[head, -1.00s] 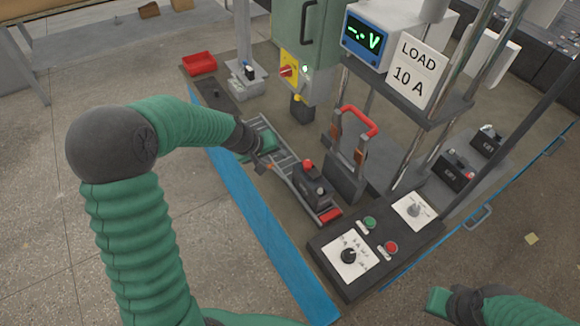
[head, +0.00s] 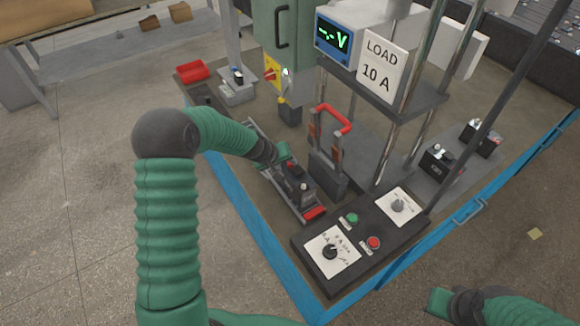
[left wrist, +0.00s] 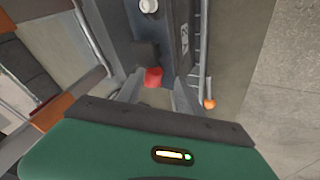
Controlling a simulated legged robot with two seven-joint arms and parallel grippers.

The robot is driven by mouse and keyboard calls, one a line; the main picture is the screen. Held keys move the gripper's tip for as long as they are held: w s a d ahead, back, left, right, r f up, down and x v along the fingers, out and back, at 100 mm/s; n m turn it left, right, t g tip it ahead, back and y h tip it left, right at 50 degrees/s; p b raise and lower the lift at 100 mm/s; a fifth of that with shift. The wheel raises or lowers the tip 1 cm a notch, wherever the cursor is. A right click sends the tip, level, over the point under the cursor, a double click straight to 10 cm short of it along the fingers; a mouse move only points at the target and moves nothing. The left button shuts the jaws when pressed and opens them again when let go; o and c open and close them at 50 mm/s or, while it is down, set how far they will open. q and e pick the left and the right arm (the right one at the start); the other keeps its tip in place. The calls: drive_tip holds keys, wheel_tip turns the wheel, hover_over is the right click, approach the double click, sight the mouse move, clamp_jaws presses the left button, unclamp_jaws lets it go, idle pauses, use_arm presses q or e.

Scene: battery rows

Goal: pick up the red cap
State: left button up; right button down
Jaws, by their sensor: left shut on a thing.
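The red cap (left wrist: 153,77) shows in the left wrist view between the two fingers, at the dark battery (left wrist: 172,45). My left gripper (left wrist: 155,90) is shut on the cap. In the head view my left gripper (head: 284,155) is at the far end of the battery (head: 304,192), which sits in a rail tray (head: 262,148) and carries a pale post at its near end. The gripper largely hides the cap there. My right gripper (head: 440,300) is low at the right; its fingers cannot be made out.
A red-handled lifting frame (head: 330,150) stands just right of the battery. A control panel (head: 335,275) with knobs and buttons is in front. The load stand (head: 430,100) rises behind at the right. A red bin (head: 192,70) sits at the back left. A blue edge (head: 262,240) borders the bench.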

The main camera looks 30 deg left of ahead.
use_arm(q)
drive_tip(key=shift+s+d+f, duration=0.1)
drive_tip(key=shift+d, duration=1.05)
drive_tip(key=shift+c, duration=1.2)
drive_tip(key=shift+h, duration=0.3)
drive_tip(key=shift+c, duration=1.1)
drive_tip(key=shift+s+a, duration=0.2)
drive_tip(key=shift+a, duration=0.75)
clamp_jaws()
drive_tip(key=shift+w+d, duration=0.15)
drive_tip(key=shift+d, duration=0.2)
drive_tip(key=shift+a, duration=0.1)
drive_tip(key=shift+a, duration=0.15)
